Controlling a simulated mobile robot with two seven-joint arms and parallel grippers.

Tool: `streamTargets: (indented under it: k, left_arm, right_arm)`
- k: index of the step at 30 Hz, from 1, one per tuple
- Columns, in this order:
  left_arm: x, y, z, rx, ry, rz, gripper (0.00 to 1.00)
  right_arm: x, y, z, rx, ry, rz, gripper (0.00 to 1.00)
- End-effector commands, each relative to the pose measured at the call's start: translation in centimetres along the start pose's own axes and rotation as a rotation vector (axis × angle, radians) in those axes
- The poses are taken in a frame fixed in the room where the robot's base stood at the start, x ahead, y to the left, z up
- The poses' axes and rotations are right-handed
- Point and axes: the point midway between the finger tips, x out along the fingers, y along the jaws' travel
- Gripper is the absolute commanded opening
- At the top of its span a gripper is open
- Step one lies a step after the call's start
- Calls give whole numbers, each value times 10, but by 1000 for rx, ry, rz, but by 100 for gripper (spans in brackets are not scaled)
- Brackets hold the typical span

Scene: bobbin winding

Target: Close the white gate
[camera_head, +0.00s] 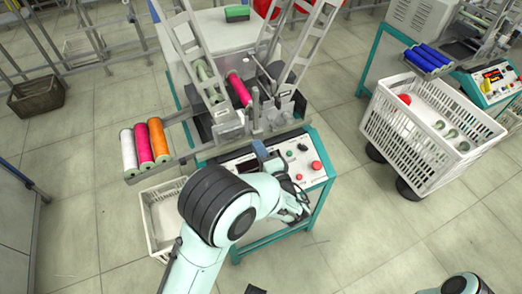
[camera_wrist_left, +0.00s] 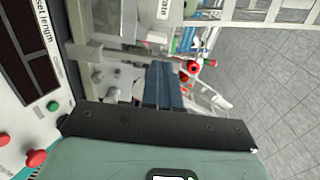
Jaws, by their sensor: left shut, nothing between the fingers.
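My left gripper (camera_head: 260,150) is at the front of the winding machine, just above the control panel (camera_head: 305,165). Its blue fingers (camera_wrist_left: 165,86) are together and empty. I cannot tell for certain which part is the white gate. In the left wrist view a pale frame (camera_wrist_left: 270,14) crosses the top, beyond the fingertips, beside a label that reads "ate". In the head view pale slotted frames (camera_head: 191,45) rise over the machine. Whether the fingers touch any part is unclear. My right gripper is out of view.
A rack (camera_head: 132,178) of white, pink and orange spools juts out left. A white crate (camera_head: 158,232) stands below it. The panel has a red button (camera_head: 316,165). A white basket (camera_head: 395,125) stands on the right. Open floor (camera_head: 390,230) lies between.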

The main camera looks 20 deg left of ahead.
Motion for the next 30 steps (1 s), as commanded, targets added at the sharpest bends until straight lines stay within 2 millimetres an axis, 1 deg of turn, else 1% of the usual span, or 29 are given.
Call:
streamTargets:
  k: [1, 6, 9, 12, 15, 18, 30]
  left_arm:
    - [12, -1, 1, 0, -5, -2, 0]
    - [49, 0, 1, 0, -4, -2, 0]
    - [67, -1, 1, 1, -3, -2, 0]
    - [82, 0, 1, 1, -2, -1, 0]
    - [91, 0, 0, 2, -1, -1, 0]
    - [97, 0, 0, 1, 0, 0, 0]
    - [100, 0, 0, 0, -1, 0, 0]
  right_arm:
    - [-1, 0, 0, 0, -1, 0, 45]
    - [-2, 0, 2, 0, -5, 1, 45]
    - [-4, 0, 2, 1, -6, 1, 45]
    - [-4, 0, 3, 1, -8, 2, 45]
    - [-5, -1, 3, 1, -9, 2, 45]
    - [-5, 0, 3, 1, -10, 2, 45]
    - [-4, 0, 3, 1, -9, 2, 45]
